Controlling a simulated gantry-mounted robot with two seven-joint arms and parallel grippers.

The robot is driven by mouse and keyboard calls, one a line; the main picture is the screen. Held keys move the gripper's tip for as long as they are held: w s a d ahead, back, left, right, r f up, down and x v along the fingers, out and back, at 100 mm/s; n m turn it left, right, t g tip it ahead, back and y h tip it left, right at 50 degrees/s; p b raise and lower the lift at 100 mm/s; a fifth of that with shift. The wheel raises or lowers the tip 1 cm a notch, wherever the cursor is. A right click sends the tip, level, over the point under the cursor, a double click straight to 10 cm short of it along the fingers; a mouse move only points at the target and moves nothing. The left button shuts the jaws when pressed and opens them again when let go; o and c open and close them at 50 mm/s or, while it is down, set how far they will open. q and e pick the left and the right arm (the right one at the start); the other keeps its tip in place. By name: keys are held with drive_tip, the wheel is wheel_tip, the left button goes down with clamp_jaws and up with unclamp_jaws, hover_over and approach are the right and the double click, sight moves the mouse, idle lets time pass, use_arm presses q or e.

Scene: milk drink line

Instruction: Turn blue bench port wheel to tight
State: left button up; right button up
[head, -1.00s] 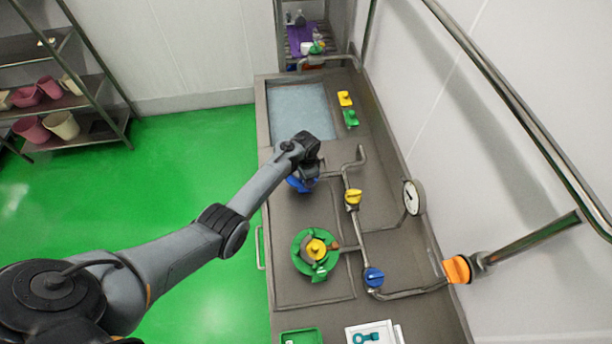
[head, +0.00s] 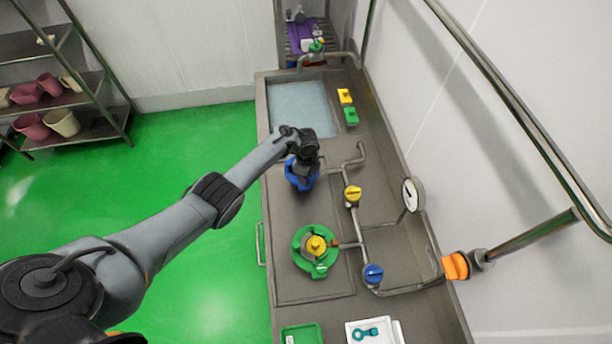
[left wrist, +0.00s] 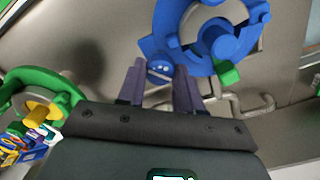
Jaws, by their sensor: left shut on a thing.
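The blue bench port wheel (head: 299,177) lies on the steel bench below my left gripper (head: 306,164), which partly hides it in the head view. In the left wrist view the wheel (left wrist: 165,28) is a thick blue ring with a blue hub and a small green part on its edge. My left gripper (left wrist: 160,74) has its two fingers on either side of a blue knob at the ring's near edge, and is shut on it. The exact contact is hard to see. My right gripper is not in view.
A green ring with a yellow hub (head: 301,257) sits nearer on the bench. Pipes carry a yellow valve (head: 352,194), a blue valve (head: 373,275) and a round gauge (head: 413,195). An orange handle (head: 456,266) is at the right. A water basin (head: 300,108) is behind.

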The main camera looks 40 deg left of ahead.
use_arm(q)
drive_tip(key=m+b, duration=0.1)
drive_tip(key=m, duration=0.3)
drive_tip(key=shift+f+m+b, duration=0.15)
drive_tip(key=shift+m+b, duration=0.15)
drive_tip(key=shift+b, duration=0.05)
drive_tip(key=shift+m+b, duration=0.6)
drive_tip(key=shift+m, duration=0.9)
drive_tip(key=o, duration=1)
drive_tip(key=shift+o, duration=0.2)
drive_tip(key=shift+r, duration=0.25)
